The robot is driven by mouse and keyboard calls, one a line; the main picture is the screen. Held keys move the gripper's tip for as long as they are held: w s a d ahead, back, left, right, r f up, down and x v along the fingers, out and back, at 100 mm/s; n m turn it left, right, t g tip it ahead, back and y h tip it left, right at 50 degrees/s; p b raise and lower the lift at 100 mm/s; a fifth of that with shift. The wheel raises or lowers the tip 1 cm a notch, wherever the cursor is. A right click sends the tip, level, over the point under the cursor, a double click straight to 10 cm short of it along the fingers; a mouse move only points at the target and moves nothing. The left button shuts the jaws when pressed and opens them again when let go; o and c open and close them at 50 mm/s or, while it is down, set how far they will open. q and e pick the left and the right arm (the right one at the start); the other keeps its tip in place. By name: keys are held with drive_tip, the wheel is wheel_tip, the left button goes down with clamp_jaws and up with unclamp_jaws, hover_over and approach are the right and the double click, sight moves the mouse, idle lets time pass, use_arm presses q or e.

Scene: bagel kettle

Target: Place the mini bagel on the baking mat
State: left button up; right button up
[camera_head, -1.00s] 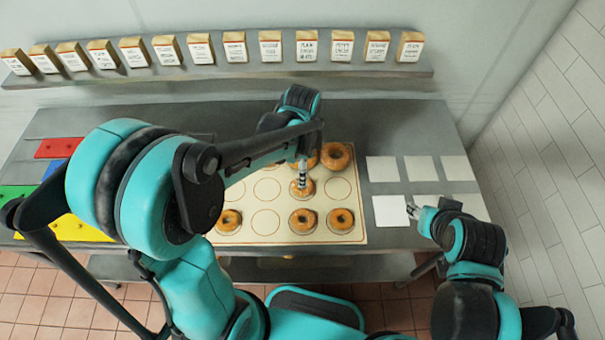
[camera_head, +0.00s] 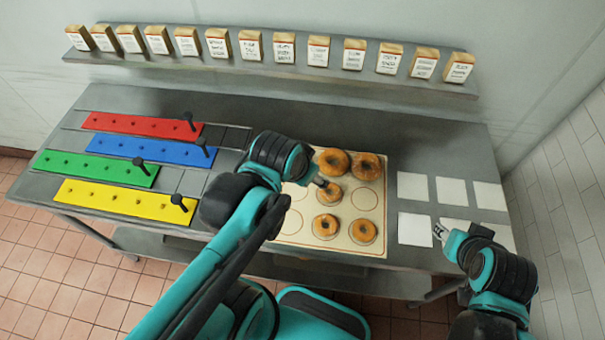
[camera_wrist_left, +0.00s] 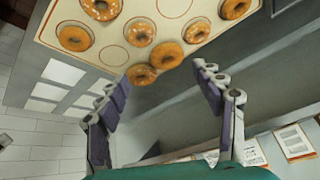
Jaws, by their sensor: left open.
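The cream baking mat (camera_head: 381,249) with printed circles lies on the steel table and bears several brown bagels. A light-speckled bagel (camera_head: 329,193) sits in the mat's middle row; it also shows in the left wrist view (camera_wrist_left: 140,32). It looks smaller than the bagels (camera_head: 366,166) in the back row; I take it for the mini bagel.
Red (camera_head: 140,126), blue (camera_head: 150,149), green (camera_head: 95,168) and yellow (camera_head: 125,199) strips lie at the table's left. White squares (camera_head: 414,229) lie at the right. A wall shelf (camera_head: 270,66) holds several paper bags. My left arm covers the mat's left part.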

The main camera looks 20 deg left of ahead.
use_arm(q)
drive_tip(key=n, duration=0.1)
drive_tip(key=s+n+t, duration=0.1)
drive_tip(key=shift+s+a+n, duration=0.3)
